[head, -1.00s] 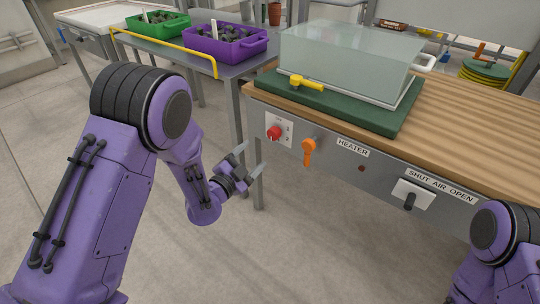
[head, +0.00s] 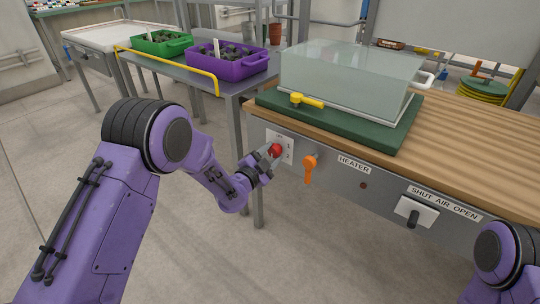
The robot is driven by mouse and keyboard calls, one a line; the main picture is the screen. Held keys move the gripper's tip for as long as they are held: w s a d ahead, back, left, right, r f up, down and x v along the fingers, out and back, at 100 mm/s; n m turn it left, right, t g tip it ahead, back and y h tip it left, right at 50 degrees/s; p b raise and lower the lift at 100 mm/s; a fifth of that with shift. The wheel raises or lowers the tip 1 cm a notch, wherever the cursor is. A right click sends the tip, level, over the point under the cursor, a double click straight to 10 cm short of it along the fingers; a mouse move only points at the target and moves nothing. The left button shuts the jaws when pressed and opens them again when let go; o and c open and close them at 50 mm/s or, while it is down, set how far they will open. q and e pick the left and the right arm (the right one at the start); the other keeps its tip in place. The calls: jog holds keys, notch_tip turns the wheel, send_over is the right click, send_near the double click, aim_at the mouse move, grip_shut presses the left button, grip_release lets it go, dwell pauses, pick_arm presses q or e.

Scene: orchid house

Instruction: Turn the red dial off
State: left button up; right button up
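The red dial (head: 276,150) sits on a white plate (head: 287,143) on the grey front panel of the wooden bench. My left gripper (head: 273,154) is at the dial, one finger on its left and the other at its lower right. The fingers look apart, with the dial between their tips; I cannot tell if they touch it. The fingers and hand hide part of the dial and plate, so the dial's setting is not readable. My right arm shows at the lower right edge, but its gripper is out of view.
An orange lever (head: 310,167) is close to the right of the dial. A HEATER label (head: 353,164), a dark red lamp (head: 363,185) and an air switch (head: 414,212) follow along the panel. A clear-covered box (head: 345,80) on a green base (head: 330,122) stands above.

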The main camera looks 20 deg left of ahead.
pick_arm(q)
jog(key=shift+c, duration=0.7)
